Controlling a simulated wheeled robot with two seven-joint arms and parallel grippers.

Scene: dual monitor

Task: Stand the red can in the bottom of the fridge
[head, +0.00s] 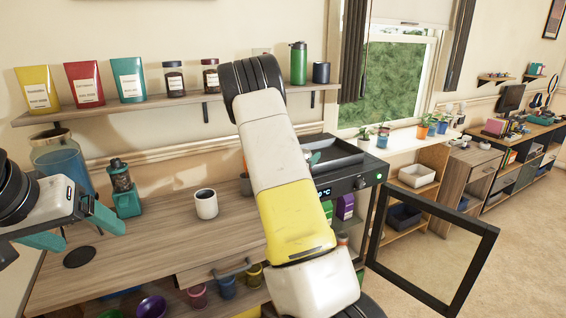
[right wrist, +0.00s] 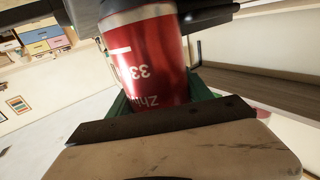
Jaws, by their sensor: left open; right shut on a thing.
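The red can (right wrist: 155,65) fills the middle of the right wrist view. It has white lettering and a dark end at the top of the picture. My right gripper (right wrist: 152,92) is shut on it, its green fingers on either side. In the head view my right arm crosses the centre, and I cannot make out its gripper or the can. The small black fridge (head: 373,178) stands right of the counter, partly behind that arm. Its framed glass door (head: 483,255) is swung open to the right. My left gripper (head: 92,232) is open and empty over the counter's left side.
Purple cartons (head: 345,207) are inside the fridge. A white mug (head: 206,204), a teal grinder (head: 126,200) and a glass jar (head: 62,160) stand on the wooden counter (head: 160,238). A dark tray (head: 333,157) is on the fridge. Open floor (head: 520,230) lies at right.

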